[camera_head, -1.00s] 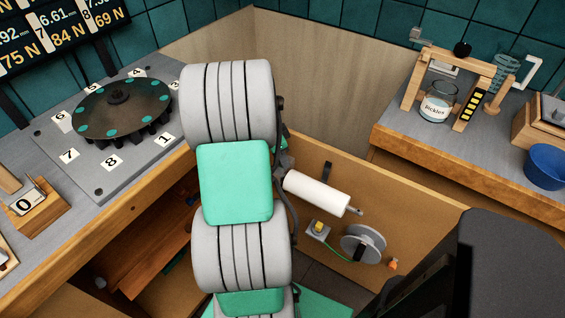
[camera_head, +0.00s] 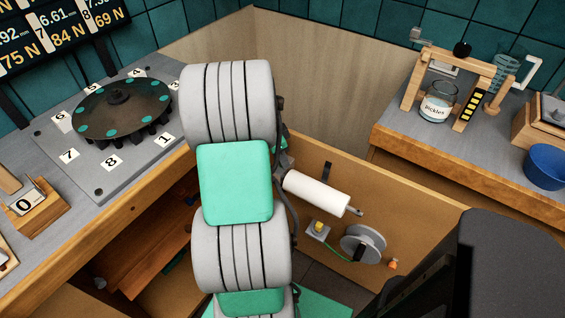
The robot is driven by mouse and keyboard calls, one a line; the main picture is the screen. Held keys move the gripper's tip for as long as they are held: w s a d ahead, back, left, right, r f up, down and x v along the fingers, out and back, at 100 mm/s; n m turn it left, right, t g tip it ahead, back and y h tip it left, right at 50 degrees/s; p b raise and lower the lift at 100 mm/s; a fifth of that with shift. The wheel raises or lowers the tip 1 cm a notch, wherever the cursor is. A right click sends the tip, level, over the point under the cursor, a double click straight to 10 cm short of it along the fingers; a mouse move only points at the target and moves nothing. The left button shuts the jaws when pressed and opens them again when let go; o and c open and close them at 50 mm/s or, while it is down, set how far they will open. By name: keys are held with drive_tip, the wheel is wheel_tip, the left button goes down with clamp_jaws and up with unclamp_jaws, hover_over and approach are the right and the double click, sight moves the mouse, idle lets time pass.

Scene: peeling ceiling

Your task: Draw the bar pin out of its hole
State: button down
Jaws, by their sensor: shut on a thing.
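My arm stands upright in the middle of the view and covers part of the left bench's right end. My gripper does not show; the arm's own links hide that area. I cannot make out the bar pin or its hole. A dark round disc (camera_head: 122,105) with teal dots and a central knob sits on a grey plate (camera_head: 60,150) on the left bench.
A white roll (camera_head: 316,193) and a grey reel (camera_head: 363,244) are on the wooden panel right of my arm. On the right bench are a wooden frame (camera_head: 411,90), a pickles jar (camera_head: 437,104) and a blue bowl (camera_head: 546,166). A card holder (camera_head: 38,213) stands at left.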

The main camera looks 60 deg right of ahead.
drive_tip(key=shift+r, duration=0.15)
drive_tip(key=shift+r+p, duration=2.15)
drive_tip(key=shift+r, duration=1.15)
drive_tip(key=shift+r, duration=0.1)
